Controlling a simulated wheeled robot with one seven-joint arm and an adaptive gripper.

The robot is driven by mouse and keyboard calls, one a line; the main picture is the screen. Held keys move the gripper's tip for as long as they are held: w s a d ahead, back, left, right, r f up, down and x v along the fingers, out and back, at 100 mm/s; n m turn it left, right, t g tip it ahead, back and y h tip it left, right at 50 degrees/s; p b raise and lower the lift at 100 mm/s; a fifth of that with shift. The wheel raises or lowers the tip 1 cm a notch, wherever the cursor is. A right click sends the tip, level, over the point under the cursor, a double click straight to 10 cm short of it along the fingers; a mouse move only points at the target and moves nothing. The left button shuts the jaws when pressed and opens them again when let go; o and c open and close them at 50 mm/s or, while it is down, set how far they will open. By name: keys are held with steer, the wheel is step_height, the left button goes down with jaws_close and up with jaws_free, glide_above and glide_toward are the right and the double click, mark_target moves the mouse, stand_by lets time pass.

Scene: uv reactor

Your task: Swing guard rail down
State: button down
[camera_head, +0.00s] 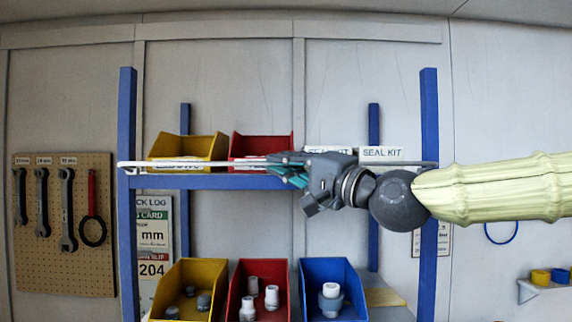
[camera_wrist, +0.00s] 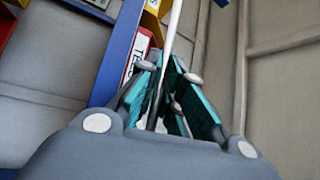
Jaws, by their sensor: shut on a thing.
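The guard rail (camera_head: 200,163) is a thin white bar across the front of the blue shelf's upper level, level between the two front posts in the head view. My gripper (camera_head: 277,163) reaches in from the right and is shut on the rail near its middle. In the wrist view the rail (camera_wrist: 174,30) runs up and away from between the teal finger pads of my gripper (camera_wrist: 172,85). The arm and gripper hide part of the rail's right half. Its right end shows near the right post.
The blue shelf (camera_head: 217,182) holds a yellow bin (camera_head: 190,146) and a red bin (camera_head: 262,146) behind the rail, with a SEAL KIT box (camera_head: 381,154) at right. Yellow, red and blue bins with fittings stand below. A tool pegboard (camera_head: 64,225) hangs at left.

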steer(key=c, duration=1.6)
jaws_free()
steer(key=shift+o, duration=0.2)
